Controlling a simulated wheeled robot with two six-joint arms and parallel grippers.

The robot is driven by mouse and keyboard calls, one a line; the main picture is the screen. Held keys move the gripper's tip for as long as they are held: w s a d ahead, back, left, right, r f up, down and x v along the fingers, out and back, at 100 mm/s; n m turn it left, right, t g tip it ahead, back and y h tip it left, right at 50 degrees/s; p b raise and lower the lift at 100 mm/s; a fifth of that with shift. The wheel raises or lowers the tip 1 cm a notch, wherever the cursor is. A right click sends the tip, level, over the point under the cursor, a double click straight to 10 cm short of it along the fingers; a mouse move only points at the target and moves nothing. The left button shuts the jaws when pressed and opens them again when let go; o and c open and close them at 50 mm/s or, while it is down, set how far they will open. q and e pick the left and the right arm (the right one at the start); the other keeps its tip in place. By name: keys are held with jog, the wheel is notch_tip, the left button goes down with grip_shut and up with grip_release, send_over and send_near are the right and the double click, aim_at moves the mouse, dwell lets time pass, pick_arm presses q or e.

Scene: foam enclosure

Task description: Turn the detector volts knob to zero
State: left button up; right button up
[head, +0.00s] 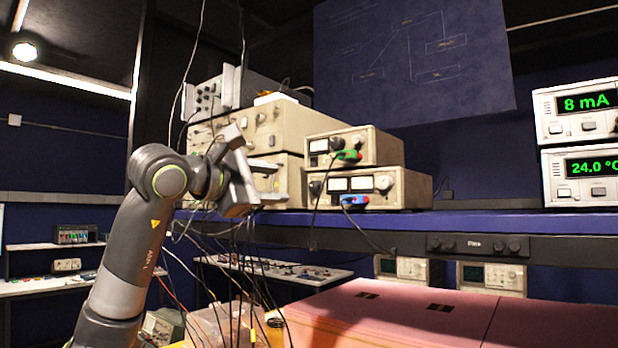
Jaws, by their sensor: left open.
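Two beige power supply units with meters and knobs are stacked on the blue shelf, an upper one (385,147) and a lower one (411,188). A dark knob (337,143) is on the upper unit, and a light round knob (383,183) is on the lower one. No label is readable, so I cannot tell which knob is detector volts. My left gripper (266,182) is open and empty, left of these units. It is in front of the larger beige instruments (278,125) and hides part of their fronts. My right gripper is not in view.
Two display units on the right read 8 mA (588,102) and 24.0 °C (590,167). Green and blue plugs with cables are at the power supplies' fronts. Cables hang below my left gripper. Pink foam blocks (385,315) lie below the blue shelf (480,222).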

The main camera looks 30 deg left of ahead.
aim_at(313, 186)
pick_arm(q)
jog(key=w+p, duration=0.1)
jog(key=w, duration=0.2)
jog(key=w+d+p, duration=0.1)
jog(key=w, duration=0.2)
jog(key=w+p, duration=0.1)
jog(key=w, duration=0.2)
jog(key=shift+w+d+r+p, duration=0.1)
jog(key=shift+w+d+p, duration=0.05)
jog(key=shift+p, duration=0.2)
jog(key=shift+w, duration=0.4)
grip_shut()
